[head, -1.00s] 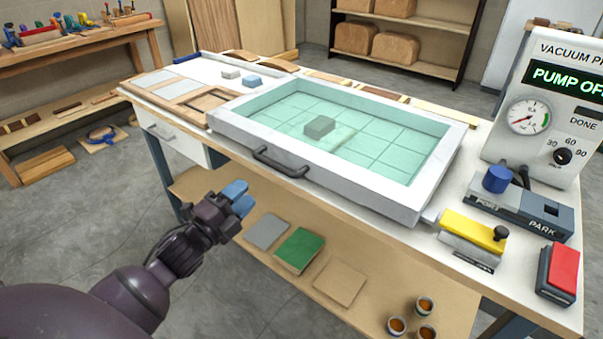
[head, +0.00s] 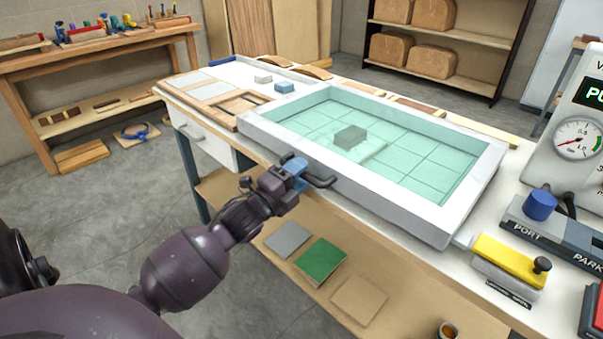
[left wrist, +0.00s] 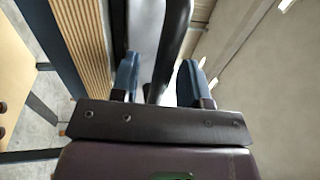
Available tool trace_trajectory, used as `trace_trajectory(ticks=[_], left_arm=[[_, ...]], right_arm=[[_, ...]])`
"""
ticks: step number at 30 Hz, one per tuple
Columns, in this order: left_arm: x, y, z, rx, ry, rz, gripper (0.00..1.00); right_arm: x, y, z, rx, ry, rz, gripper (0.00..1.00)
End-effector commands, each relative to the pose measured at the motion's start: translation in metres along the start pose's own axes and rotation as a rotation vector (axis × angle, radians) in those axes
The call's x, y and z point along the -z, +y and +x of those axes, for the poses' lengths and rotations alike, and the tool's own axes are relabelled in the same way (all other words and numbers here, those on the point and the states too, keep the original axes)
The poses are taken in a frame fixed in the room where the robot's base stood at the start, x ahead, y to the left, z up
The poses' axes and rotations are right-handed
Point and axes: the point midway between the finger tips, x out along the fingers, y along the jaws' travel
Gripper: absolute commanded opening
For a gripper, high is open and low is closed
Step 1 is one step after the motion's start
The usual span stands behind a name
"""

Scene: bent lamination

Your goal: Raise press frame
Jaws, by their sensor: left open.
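The press frame (head: 400,212) is a white rectangular rim around a clear greenish panel, lying flat on the bench. A dark grey block shows through or on the panel. A dark bar handle (head: 324,183) sits on the frame's front side. My left gripper (head: 294,167) is open, its blue fingers at the left end of the handle and partly covering it. In the left wrist view, a dark bar that looks like the handle (left wrist: 172,45) runs between the two spread fingers (left wrist: 157,82). Whether it touches a finger I cannot tell. My right gripper is not in view.
A yellow-topped block (head: 510,258), a blue-knobbed port unit (head: 540,206) and the vacuum gauge panel (head: 578,138) stand right of the frame. Small blocks (head: 284,87) and wooden strips lie behind it. A lower shelf (head: 400,315) holds flat sheets below.

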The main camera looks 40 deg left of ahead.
Motion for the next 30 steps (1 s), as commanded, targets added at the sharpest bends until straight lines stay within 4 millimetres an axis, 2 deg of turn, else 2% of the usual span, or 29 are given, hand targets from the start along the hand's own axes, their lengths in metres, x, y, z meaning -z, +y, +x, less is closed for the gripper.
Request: trace_trajectory(ticks=[11, 20, 30], left_arm=[[-0.0001, -0.0002, 0.0052, 0.0, 0.0, 0.0, 0.41], [-0.0001, -0.0001, 0.005, 0.0, 0.0, 0.0, 0.0], [-0.0002, -0.0038, 0.0062, -0.003, 0.0, 0.0, 0.0]], right_arm=[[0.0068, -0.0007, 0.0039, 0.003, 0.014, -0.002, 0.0], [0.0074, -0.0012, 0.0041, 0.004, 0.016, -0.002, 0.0], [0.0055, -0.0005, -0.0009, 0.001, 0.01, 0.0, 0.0]])
